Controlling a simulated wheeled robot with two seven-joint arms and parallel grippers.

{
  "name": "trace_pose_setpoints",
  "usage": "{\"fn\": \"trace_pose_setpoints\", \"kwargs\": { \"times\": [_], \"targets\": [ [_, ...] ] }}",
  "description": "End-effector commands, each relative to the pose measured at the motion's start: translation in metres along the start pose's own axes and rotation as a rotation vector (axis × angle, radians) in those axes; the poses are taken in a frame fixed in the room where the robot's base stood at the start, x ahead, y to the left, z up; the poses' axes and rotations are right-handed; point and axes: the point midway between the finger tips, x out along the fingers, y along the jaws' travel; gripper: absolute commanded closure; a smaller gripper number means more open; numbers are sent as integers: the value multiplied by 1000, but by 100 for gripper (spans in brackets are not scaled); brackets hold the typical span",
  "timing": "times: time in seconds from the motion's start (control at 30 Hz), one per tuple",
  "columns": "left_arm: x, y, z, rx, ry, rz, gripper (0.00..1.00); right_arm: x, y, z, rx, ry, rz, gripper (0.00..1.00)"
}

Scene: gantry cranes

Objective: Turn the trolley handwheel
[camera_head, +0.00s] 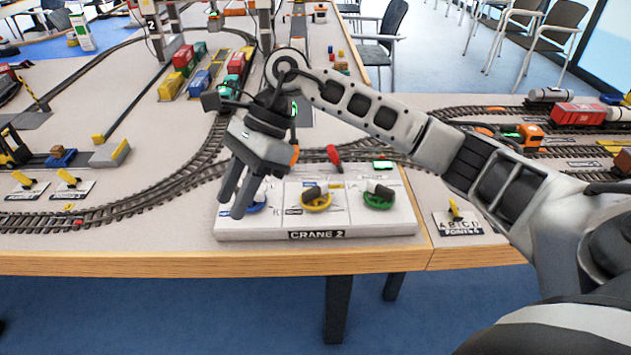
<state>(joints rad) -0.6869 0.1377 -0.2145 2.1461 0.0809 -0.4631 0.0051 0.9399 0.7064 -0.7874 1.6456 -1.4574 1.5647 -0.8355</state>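The white control panel (400,228) marked "CRANE 2" lies at the table's front edge. It carries a blue handwheel (257,208) at left, a yellow handwheel (316,204) in the middle and a green handwheel (379,203) at right. The labels are too small to read, so I cannot tell which one is the trolley handwheel. My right gripper (232,206) points down over the panel's left end, beside the blue handwheel. Its two fingers are apart with nothing seen between them. They and the hand hide part of the blue handwheel. My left gripper is out of view.
A red-handled lever (334,154) stands at the panel's back edge. Model tracks (150,200) run left and behind. A small points lever (455,210) sits right of the panel. Coloured containers (200,82) stand farther back. The table's wooden front edge (150,264) is clear.

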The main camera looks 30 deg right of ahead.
Motion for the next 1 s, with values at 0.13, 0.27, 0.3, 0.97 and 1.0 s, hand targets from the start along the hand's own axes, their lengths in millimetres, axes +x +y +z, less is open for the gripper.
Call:
{"fn": "trace_pose_setpoints", "kwargs": {
  "times": [0.13, 0.27, 0.3, 0.97, 1.0],
  "targets": [
    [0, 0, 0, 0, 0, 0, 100, -93, -20, -57, -49, 414, -85, 67],
    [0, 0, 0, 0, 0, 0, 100, -144, -18, -80, -25, 597, -101, 67],
    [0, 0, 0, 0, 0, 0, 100, -152, -17, -84, -18, 627, -102, 67],
    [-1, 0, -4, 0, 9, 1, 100, -72, -25, -156, -9, 659, -97, 67],
    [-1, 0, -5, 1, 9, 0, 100, -66, -26, -160, -9, 658, -98, 67]
  ]
}}
